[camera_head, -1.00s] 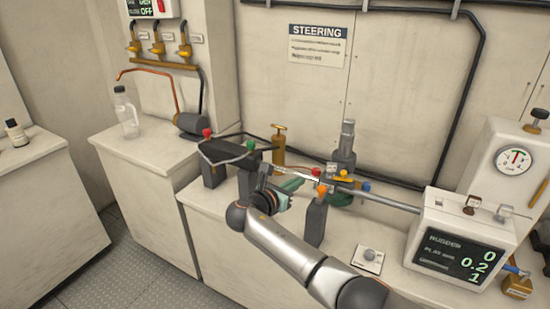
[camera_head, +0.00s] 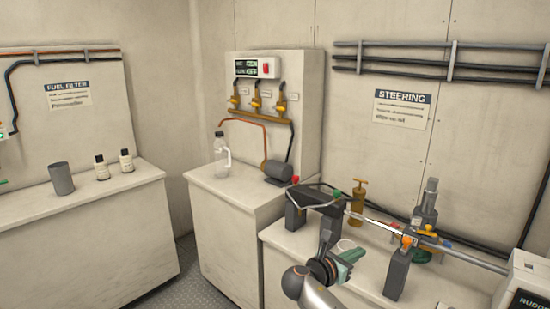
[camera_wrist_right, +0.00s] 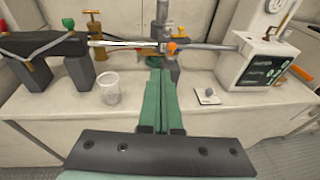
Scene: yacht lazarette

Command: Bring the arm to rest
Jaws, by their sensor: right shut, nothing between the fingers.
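My right gripper (camera_head: 350,262) has green fingers and shows at the lower middle of the head view, in front of the steering bench (camera_head: 275,236). In the right wrist view its fingers (camera_wrist_right: 161,98) lie together, shut with nothing between them, pointing at the steering gear. They appear apart from the rod (camera_head: 385,224) and the clear cup (camera_wrist_right: 109,88), which stands on the bench to their left. The cup is partly hidden behind the gripper in the head view. My left gripper is not in view.
A dark bracket (camera_head: 315,198), a brass pump (camera_head: 358,204) and a grey post with an orange knob (camera_head: 398,272) crowd the steering bench. A display box (camera_wrist_right: 262,66) stands at its right. A clear bottle (camera_head: 221,158) stands on the middle cabinet. A grey cup (camera_head: 61,180) and two small bottles stand further left.

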